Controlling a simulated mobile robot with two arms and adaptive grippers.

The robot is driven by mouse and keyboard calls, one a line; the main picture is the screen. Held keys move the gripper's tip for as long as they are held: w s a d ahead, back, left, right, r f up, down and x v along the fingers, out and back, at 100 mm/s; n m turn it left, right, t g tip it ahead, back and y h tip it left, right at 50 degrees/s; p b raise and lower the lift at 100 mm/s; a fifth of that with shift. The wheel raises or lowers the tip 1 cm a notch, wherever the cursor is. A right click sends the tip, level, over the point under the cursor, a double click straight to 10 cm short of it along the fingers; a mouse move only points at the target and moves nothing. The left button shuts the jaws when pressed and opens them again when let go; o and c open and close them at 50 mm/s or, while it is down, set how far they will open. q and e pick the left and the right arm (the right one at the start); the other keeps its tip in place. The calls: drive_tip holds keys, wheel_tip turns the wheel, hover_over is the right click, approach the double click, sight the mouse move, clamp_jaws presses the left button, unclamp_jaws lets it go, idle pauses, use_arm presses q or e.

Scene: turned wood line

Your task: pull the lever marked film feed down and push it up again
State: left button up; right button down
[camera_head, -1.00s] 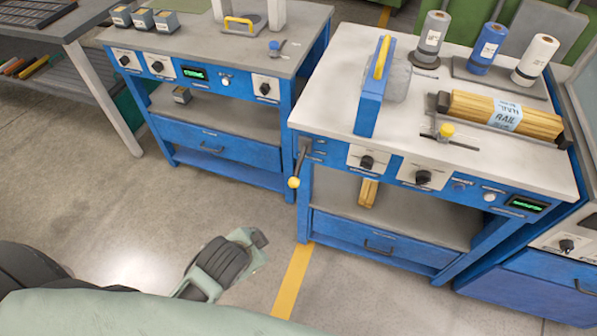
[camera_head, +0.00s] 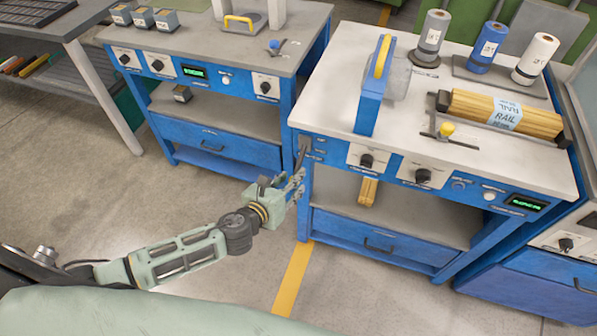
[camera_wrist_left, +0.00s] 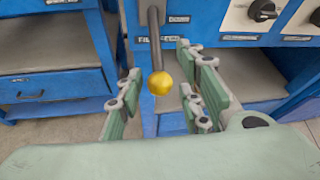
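The lever (camera_head: 302,157) is a dark rod on the left front of the right-hand blue bench. In the left wrist view the rod (camera_wrist_left: 154,40) runs down the picture to a yellow ball knob (camera_wrist_left: 160,83). A label behind the rod is partly covered and hard to read. My left gripper (camera_head: 297,181) is at the lever and hides the knob in the head view. In the left wrist view its fingers (camera_wrist_left: 162,100) are spread, with the knob in the gap between them and space showing on both sides. My right gripper is not in view.
The bench front (camera_head: 335,152) also carries dark knobs and a small green display (camera_head: 525,203). Its drawer (camera_head: 375,243) is below. A second blue bench (camera_head: 215,125) stands to the left, with a gap between the benches. The floor in front is clear.

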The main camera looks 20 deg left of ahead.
sight(298, 167)
use_arm(q)
drive_tip(key=x, duration=0.5)
drive_tip(key=shift+w+f, duration=0.15)
drive_tip(key=shift+w, duration=0.15)
drive_tip(key=shift+c, duration=0.6)
clamp_jaws()
drive_tip(key=shift+s+d, duration=0.1)
